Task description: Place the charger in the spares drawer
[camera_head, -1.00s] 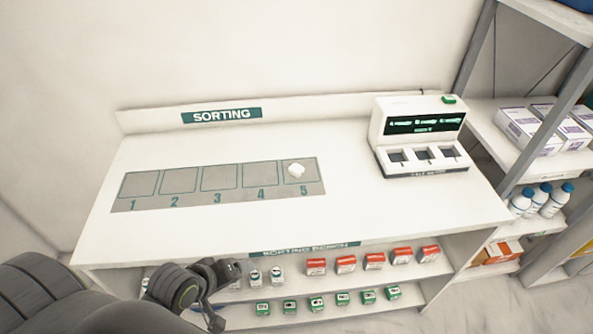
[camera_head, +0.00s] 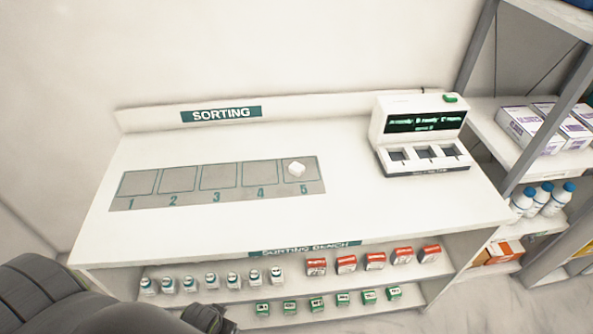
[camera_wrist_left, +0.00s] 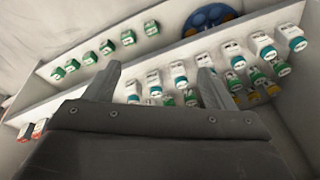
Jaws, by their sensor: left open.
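A white device (camera_head: 420,135) with a green-lit display and three slots stands at the bench's right end. No spares drawer can be made out. My left gripper (camera_head: 207,318) is low at the front of the bench, partly cut off by the lower edge. In the left wrist view its fingers (camera_wrist_left: 160,78) are apart with nothing held between them, facing shelves of bottles and boxes. My right gripper is not in view.
The sorting bench (camera_head: 380,215) has clear top space at the front and middle. Its lower shelves hold white bottles (camera_head: 211,280), red-and-white boxes (camera_head: 346,264) and green-and-white boxes (camera_head: 316,304). A grey-framed rack (camera_head: 508,180) stands close on the right.

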